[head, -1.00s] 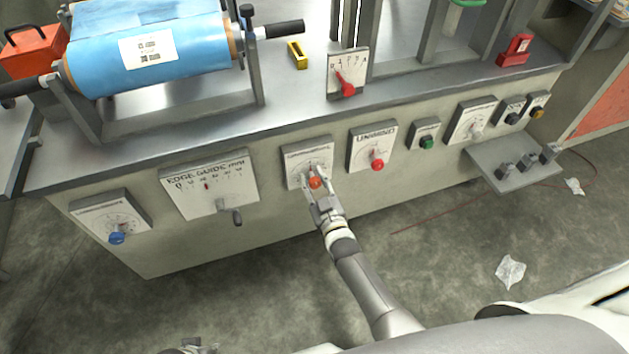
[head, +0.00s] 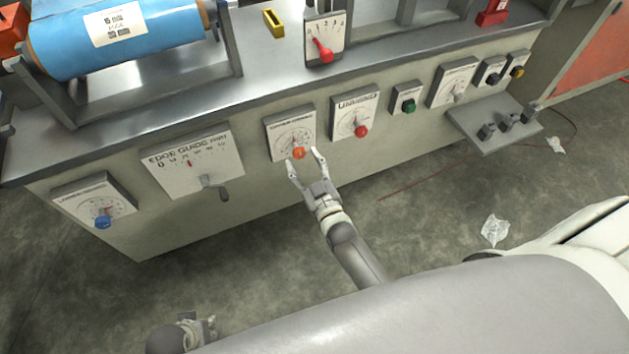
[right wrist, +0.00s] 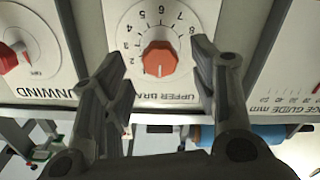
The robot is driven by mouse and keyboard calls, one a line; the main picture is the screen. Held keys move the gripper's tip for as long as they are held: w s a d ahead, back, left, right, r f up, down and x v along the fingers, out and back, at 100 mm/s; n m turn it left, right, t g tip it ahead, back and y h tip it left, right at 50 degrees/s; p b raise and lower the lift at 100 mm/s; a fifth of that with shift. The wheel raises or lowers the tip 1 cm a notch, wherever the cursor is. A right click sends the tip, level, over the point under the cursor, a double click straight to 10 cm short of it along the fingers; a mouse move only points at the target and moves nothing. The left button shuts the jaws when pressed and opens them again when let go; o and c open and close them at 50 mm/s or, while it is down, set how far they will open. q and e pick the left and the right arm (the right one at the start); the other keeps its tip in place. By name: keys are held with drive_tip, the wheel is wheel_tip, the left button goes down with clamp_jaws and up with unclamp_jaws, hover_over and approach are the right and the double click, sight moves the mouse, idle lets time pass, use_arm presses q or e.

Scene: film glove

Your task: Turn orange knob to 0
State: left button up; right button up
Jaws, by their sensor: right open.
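The orange knob (head: 298,152) sits low on a white dial plate (head: 284,128) on the front of the grey machine. In the right wrist view the orange knob (right wrist: 159,60) is centred between the fingers, with numbers around it on the dial plate (right wrist: 190,10). A pale mark on the knob seems to point down in that view, toward the plate's lettering. My right gripper (head: 307,163) is open, its fingers just short of the knob and not visibly touching it; it also frames the knob in the wrist view (right wrist: 160,75). My left gripper (head: 200,325) is low in the head view, partly hidden.
A red knob (head: 361,131) on the unwind plate is just right of the orange one. The edge guide plate (head: 192,160) with a crank is to the left, and a blue knob (head: 103,222) further left. A small shelf (head: 492,130) juts out at right. The floor in front is mostly clear.

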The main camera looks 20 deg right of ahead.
drive_tip(key=s, duration=0.7)
drive_tip(key=shift+s, duration=0.15)
drive_tip(key=shift+d+f, duration=0.1)
drive_tip(key=s+d+f+g, duration=0.1)
drive_tip(key=s+f+g, duration=0.55)
drive_tip(key=f, duration=0.25)
use_arm(q)
drive_tip(key=s+a+f+g+p, duration=0.1)
drive_tip(key=s+f+p, duration=0.1)
drive_tip(key=s+p, duration=0.7)
drive_tip(key=s+a+f+p, duration=0.2)
drive_tip(key=s+f+p, duration=0.1)
drive_tip(key=s+p, duration=0.6)
drive_tip(key=shift+s+a+f+g, duration=0.15)
drive_tip(key=shift+s+f+g, duration=0.25)
drive_tip(key=shift+s, duration=0.2)
use_arm(e)
drive_tip(key=s+d+f+g, duration=0.1)
drive_tip(key=s+f+g, duration=0.2)
drive_tip(key=s, duration=0.8)
drive_tip(key=s+d+f+g, duration=0.2)
drive_tip(key=s+f+g, duration=0.1)
drive_tip(key=s, duration=0.8)
drive_tip(key=s+d+f+g, duration=0.2)
drive_tip(key=s+f+g, duration=0.1)
drive_tip(key=s, duration=0.8)
drive_tip(key=shift+m+g+h, duration=0.3)
drive_tip(key=shift+m+g, duration=0.1)
drive_tip(key=shift+g, duration=0.35)
